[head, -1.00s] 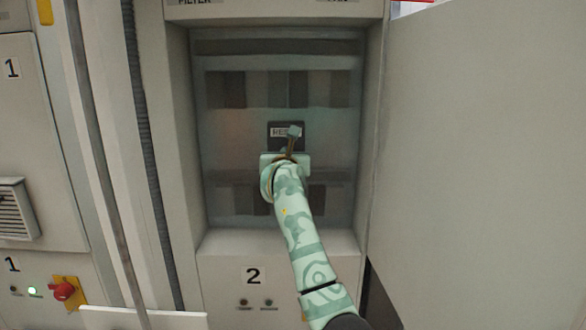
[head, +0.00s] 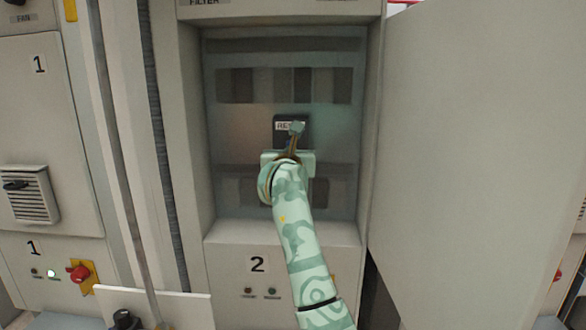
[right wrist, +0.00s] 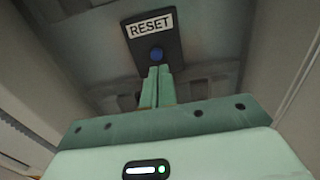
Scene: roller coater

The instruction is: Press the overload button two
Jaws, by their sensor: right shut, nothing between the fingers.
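A dark plate (head: 280,120) with a white RESET label is fixed inside the recessed cabinet marked 2. In the right wrist view the plate (right wrist: 152,36) carries a round blue button (right wrist: 155,54) just under the label. My right gripper (head: 296,128) is raised in front of the plate and covers part of the label and the button in the head view. Its fingers (right wrist: 157,72) are shut together and empty. Their tips appear just below the blue button in the right wrist view; I cannot tell whether they touch it. My left gripper is not in view.
A large flat panel (head: 475,140) stands close on the right. Cabinet 1 (head: 60,150) is on the left, with a vent (head: 30,195) and a red switch on a yellow plate (head: 82,275).

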